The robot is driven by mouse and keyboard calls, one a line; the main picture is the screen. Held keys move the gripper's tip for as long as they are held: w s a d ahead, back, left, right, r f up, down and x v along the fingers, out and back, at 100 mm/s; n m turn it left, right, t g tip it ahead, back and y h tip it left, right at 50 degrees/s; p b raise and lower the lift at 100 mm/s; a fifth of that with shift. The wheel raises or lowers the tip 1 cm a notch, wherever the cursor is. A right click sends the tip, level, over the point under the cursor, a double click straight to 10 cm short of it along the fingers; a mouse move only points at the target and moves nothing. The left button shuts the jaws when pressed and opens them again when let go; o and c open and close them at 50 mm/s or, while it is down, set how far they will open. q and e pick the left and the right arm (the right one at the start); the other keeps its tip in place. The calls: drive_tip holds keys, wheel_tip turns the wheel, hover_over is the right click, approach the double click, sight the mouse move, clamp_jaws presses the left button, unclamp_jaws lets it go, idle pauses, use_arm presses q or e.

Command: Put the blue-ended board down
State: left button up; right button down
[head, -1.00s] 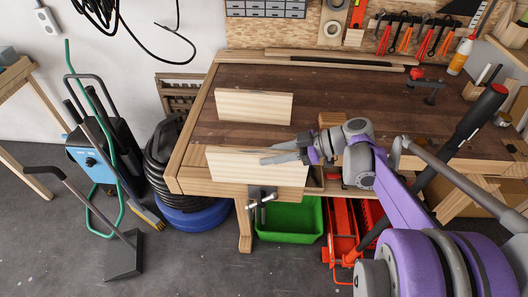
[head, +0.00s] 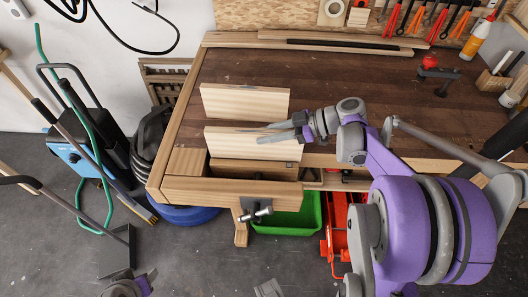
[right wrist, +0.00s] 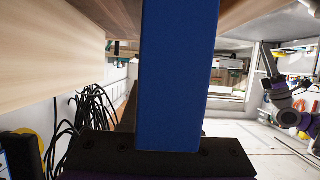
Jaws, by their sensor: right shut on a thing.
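My right gripper (head: 285,133) is shut on the right end of the front pale board (head: 235,144). The board stands on edge, its broad face toward me, above the bench's front edge. I cannot tell whether it touches the bench. In the right wrist view a blue end face (right wrist: 178,75) fills the middle, right at the gripper; the blue does not show in the head view. A second pale board (head: 245,103) stands parallel behind it on the workbench (head: 340,80). Parts of my left arm show at the bottom edge of the head view; its jaw state is unclear.
A front vise (head: 256,211) with a metal handle sits below the held board. A green bin (head: 292,220) is under the bench. A red-knobbed clamp (head: 432,70) lies at the back right. The dark bench top right of the boards is mostly clear.

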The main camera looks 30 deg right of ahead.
sight(267, 147)
drive_tip(key=shift+f+b, duration=0.45)
drive_tip(key=shift+f, duration=2.65)
drive_tip(key=c, duration=0.6)
unclamp_jaws()
drive_tip(key=shift+c, duration=0.2)
drive_tip(key=v, duration=1.2)
